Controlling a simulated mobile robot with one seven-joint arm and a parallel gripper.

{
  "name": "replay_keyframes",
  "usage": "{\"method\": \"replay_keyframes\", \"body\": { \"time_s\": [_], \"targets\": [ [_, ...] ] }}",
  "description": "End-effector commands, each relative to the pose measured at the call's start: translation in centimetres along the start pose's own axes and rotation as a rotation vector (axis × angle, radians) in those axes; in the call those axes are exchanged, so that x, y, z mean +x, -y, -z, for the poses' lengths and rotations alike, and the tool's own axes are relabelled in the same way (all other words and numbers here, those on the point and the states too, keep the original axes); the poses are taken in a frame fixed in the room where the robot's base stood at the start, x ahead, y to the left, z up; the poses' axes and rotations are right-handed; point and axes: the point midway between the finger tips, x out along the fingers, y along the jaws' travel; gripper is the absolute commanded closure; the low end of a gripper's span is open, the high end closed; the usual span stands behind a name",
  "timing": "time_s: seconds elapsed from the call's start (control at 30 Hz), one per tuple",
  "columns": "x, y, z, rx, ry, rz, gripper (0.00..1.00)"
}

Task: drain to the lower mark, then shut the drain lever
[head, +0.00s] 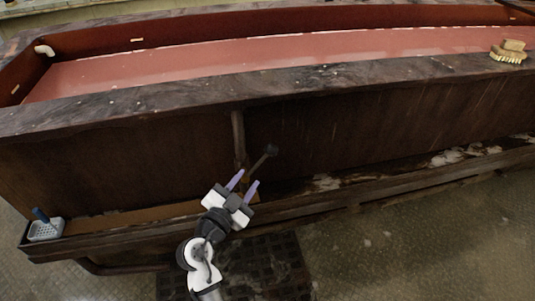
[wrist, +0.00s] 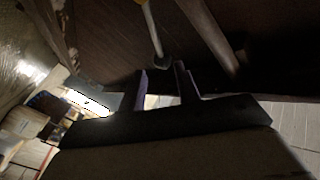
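The drain lever (head: 262,159) is a thin rod with a dark round knob, low on the front of a long brown trough; it slants up to the right. In the wrist view the lever (wrist: 152,25) ends in its knob just beyond my fingertips. My gripper (head: 248,178) is open, its two purple fingers apart, with nothing seen between them; it also shows in the wrist view (wrist: 162,78). Reddish liquid (head: 260,58) fills the trough below its rim. Small pale marks show on the far wall (head: 137,40) and left wall (head: 15,89); I cannot tell which is lower.
A vertical pipe (head: 238,135) runs down the trough front beside the lever. A wooden ledge (head: 400,185) runs along the bottom. A brush (head: 508,52) sits on the right rim, a white caddy (head: 45,229) at lower left. A white elbow (head: 44,50) is inside the trough.

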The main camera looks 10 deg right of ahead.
Motion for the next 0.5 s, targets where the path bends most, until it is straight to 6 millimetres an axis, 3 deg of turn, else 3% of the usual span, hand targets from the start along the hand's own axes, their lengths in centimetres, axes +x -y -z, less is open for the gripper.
{"method": "replay_keyframes", "body": {
  "time_s": [0.5],
  "targets": [
    [10.3, 0.0, 0.3, -0.001, 0.0, -0.005, 0.68]
  ]
}}
